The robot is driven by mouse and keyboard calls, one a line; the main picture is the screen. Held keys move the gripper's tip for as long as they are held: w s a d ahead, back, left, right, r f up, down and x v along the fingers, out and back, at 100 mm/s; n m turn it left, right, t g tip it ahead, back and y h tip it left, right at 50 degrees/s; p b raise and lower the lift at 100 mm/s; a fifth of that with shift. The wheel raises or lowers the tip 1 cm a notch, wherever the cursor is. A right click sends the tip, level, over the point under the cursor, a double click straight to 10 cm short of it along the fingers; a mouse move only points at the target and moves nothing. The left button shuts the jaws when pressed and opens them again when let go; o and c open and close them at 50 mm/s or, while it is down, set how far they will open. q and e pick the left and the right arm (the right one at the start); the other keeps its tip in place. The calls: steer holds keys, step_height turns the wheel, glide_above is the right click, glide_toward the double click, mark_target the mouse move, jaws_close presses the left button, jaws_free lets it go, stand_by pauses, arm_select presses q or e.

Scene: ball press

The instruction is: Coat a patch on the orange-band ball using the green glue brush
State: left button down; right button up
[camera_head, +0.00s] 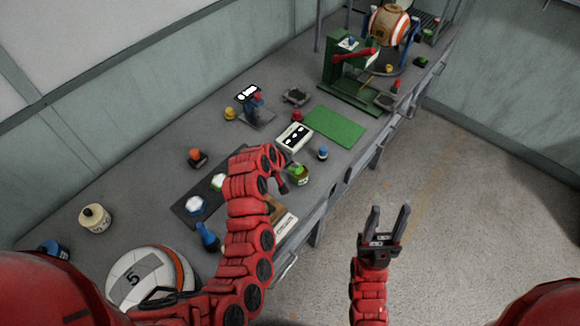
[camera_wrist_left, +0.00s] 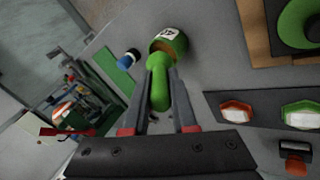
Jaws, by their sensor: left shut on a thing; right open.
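The green glue brush (camera_wrist_left: 158,85) is between the fingers of my left gripper (camera_wrist_left: 160,115), which is shut on its handle. The brush's far end meets the green glue pot (camera_wrist_left: 181,43) with a white label; how deep it sits inside is hidden. In the head view my left gripper (camera_head: 281,184) is beside the pot (camera_head: 302,176), near the bench's front edge. A white ball with an orange band (camera_head: 126,268), a grey patch and a 5 is at the lower left, partly hidden by my left arm. My right gripper (camera_head: 388,222) is open and empty over the floor.
A dark mat (camera_head: 185,207) holds hexagonal pieces. A blue brush (camera_head: 207,236) stands near the ball, and a cream bottle (camera_head: 95,218) behind it. A white box (camera_head: 294,137), green mat (camera_head: 335,126), green press (camera_head: 340,70) and orange-and-white ball (camera_head: 388,27) are farther back.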

arm_select(q)
steer(key=shift+s+f, duration=0.1)
steer(key=shift+r+p, duration=0.35)
steer(key=shift+r, duration=0.45)
step_height(320, 180, up, 2)
steer(key=shift+r+p, duration=0.15)
steer(key=shift+p, duration=0.25)
steer(key=shift+r+p, duration=0.45)
steer(key=shift+r, duration=1.15)
